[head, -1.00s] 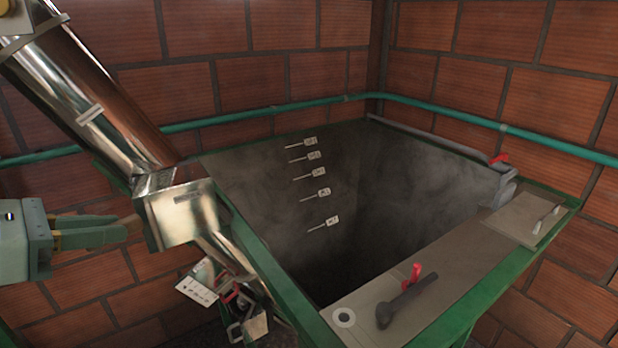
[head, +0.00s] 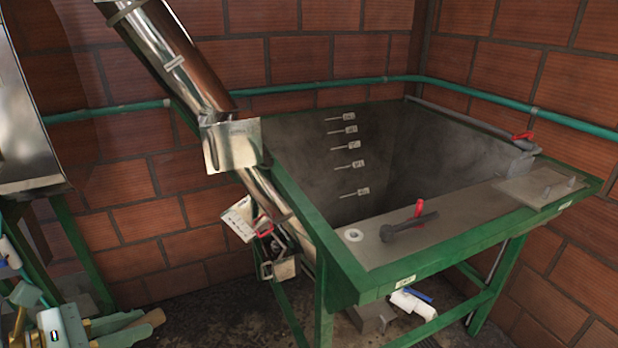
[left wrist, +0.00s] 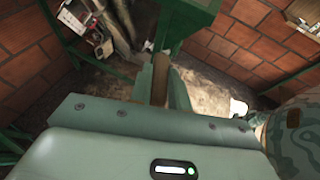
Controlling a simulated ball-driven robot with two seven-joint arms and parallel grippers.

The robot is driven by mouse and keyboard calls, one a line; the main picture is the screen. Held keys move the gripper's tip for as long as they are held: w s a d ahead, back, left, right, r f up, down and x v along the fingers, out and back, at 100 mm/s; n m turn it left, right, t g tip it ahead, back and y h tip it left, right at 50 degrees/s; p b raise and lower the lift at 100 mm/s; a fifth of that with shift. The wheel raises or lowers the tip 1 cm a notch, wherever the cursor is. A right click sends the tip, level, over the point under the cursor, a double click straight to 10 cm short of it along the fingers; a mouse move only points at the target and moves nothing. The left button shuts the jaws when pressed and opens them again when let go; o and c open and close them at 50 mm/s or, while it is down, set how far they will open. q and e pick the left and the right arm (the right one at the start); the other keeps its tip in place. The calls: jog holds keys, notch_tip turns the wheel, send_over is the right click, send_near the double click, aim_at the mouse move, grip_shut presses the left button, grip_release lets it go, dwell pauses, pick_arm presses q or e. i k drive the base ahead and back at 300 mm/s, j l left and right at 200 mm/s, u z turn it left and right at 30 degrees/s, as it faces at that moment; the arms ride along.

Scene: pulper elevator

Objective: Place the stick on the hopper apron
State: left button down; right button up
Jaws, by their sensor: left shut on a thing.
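My left gripper (head: 135,328) is low at the bottom left of the head view, shut on the brown stick (head: 154,318). Only the stick's end shows past the fingers there. In the left wrist view the stick (left wrist: 160,74) stands between the two green fingers of my left gripper (left wrist: 163,85). The hopper apron (head: 470,218) is the flat grey-beige strip along the hopper's front edge in the head view. My left gripper is well to the left of it and lower, apart from it. My right gripper is not in view.
On the apron lie a dark handle-like tool (head: 408,226) beside a red lever (head: 419,208), a white ring (head: 353,235) and a plate with handles (head: 540,188). The hopper's green frame (head: 345,270) and the steel elevator tube (head: 180,55) stand between my gripper and the hopper's opening.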

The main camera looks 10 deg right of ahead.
aim_at(496, 220)
jog(key=l+z, duration=0.15)
jog(key=z, duration=0.25)
jog(key=l+z, duration=0.1)
jog(key=z, duration=0.35)
jog(key=i+l+z, duration=0.1)
jog(key=z, duration=0.3)
